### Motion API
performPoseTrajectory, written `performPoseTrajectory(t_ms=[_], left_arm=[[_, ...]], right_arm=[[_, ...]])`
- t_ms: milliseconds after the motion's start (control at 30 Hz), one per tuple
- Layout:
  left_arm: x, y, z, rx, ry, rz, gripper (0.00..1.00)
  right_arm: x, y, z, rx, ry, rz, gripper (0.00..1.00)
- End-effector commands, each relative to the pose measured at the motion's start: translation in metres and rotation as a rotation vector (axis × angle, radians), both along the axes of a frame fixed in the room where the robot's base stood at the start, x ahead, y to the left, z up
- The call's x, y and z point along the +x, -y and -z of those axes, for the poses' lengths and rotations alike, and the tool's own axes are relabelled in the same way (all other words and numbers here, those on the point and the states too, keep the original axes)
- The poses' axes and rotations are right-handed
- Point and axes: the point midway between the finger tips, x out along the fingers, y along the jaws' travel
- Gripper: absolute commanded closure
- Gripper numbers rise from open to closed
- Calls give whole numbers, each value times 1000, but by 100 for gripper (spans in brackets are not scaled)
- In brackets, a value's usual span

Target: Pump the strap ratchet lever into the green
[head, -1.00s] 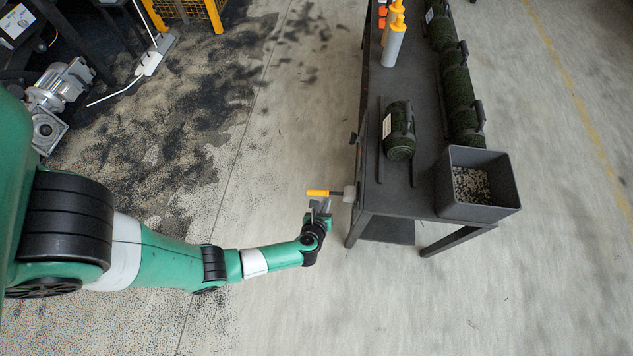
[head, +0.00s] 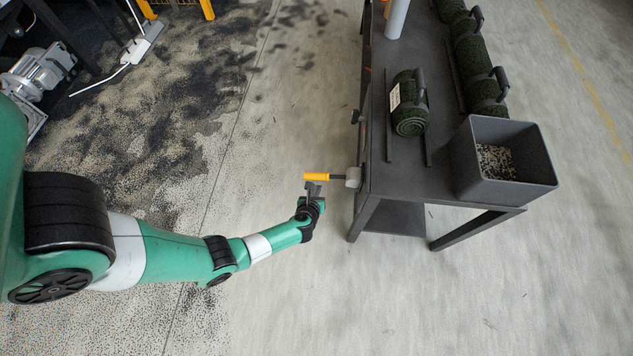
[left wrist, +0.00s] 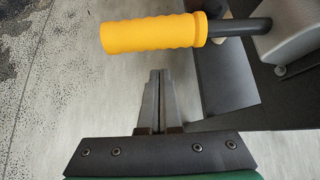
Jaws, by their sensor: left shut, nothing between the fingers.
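The ratchet lever has a yellow ribbed grip (head: 318,177) on a dark rod and stands out to the left from a grey housing (head: 353,177) at the near left side of the table. My left gripper (head: 312,190) is at the grip's near side in the head view. In the left wrist view the yellow grip (left wrist: 155,35) lies across the top, beyond the fingertips of the left gripper (left wrist: 159,72). The fingers are together and empty, and a gap shows between their tips and the grip. No green zone shows on the ratchet. My right gripper is out of view.
The dark table (head: 440,100) holds a green turf roll (head: 411,105) with a handle, more rolls (head: 484,70) behind, and a grey bin (head: 504,165) of granules at its near right corner. Open floor (head: 300,300) lies in front and to the left.

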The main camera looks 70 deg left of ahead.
Motion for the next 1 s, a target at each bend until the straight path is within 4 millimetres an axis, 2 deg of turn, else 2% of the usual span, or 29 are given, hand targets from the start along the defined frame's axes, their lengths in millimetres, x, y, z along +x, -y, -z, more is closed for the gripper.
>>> performPoseTrajectory(t_ms=[33, 100, 300, 500, 800, 1000], left_arm=[[6, -8, 15, -1, 2, -4, 100], [4, -8, -6, 1, 5, -2, 100], [0, -9, -27, 2, 2, -1, 100], [-2, -9, -34, 0, 1, 1, 100], [-2, -10, -34, 1, -1, 0, 100], [-9, -16, -40, 13, -24, -15, 100]], right_arm=[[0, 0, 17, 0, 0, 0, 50], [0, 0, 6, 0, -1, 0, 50], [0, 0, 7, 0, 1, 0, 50], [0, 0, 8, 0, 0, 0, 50], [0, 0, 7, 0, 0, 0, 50], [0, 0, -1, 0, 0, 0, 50]])
